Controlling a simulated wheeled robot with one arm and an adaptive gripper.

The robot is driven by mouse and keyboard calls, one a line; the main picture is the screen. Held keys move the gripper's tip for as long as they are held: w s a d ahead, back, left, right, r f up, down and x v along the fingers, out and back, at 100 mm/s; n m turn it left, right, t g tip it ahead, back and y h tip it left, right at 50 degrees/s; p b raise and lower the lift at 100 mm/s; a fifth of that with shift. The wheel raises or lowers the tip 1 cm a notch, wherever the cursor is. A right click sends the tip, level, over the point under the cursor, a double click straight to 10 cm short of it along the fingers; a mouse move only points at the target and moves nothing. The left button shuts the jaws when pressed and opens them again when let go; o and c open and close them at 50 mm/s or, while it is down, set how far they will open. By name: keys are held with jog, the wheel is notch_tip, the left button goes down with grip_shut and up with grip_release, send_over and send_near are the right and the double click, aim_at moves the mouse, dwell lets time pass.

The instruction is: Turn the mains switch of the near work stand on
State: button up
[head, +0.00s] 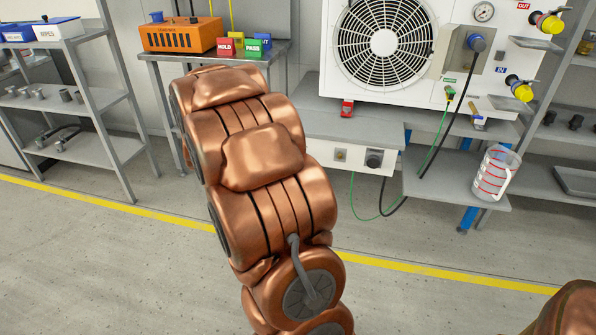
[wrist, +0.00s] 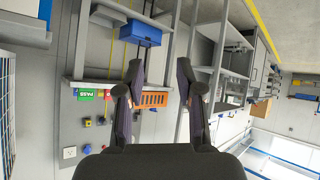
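The near work stand (head: 365,118) carries a white unit with a large round fan. A white panel (head: 350,168) hangs under its top. On the panel are a small square metal-coloured fitting (head: 340,155) and a black round fitting (head: 374,159); which one is the mains switch, and its position, I cannot tell. My gripper (wrist: 160,78) shows in the wrist view with its two dark fingers apart and nothing between them. It is away from the panel, which I cannot make out in the wrist view. My gripper is not visible in the head view.
A side table (head: 215,55) holds an orange box (head: 180,36) and coloured HOLD and PASS blocks. A grey shelf (head: 75,95) stands at left. A measuring jug (head: 495,173) sits on a low shelf at right. Cables hang beside the panel. Floor with a yellow line (head: 440,270) is clear.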

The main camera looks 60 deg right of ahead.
jog(key=s+d+f+m+g+h+b, duration=0.1)
jog(key=s+d+f+h+b, duration=0.35)
jog(key=d, duration=0.55)
jog(key=s+d+f+m+g+h+b, duration=0.1)
jog(key=s+d+f+h+b, duration=0.15)
jog(key=d+f+b, duration=0.45)
jog(key=s+d+f+m+h+b, duration=0.3)
jog(key=d+f, duration=0.4)
jog(key=d, duration=0.6)
jog(key=w+d+n+h+b, duration=0.1)
jog(key=w+d+b, duration=0.1)
jog(key=d, duration=0.5)
jog(key=shift+w+d+r+g+b, duration=0.15)
jog(key=shift+w+r+g+b, duration=0.15)
jog(key=shift+w, duration=0.5)
jog(key=shift+c, duration=0.2)
grip_shut()
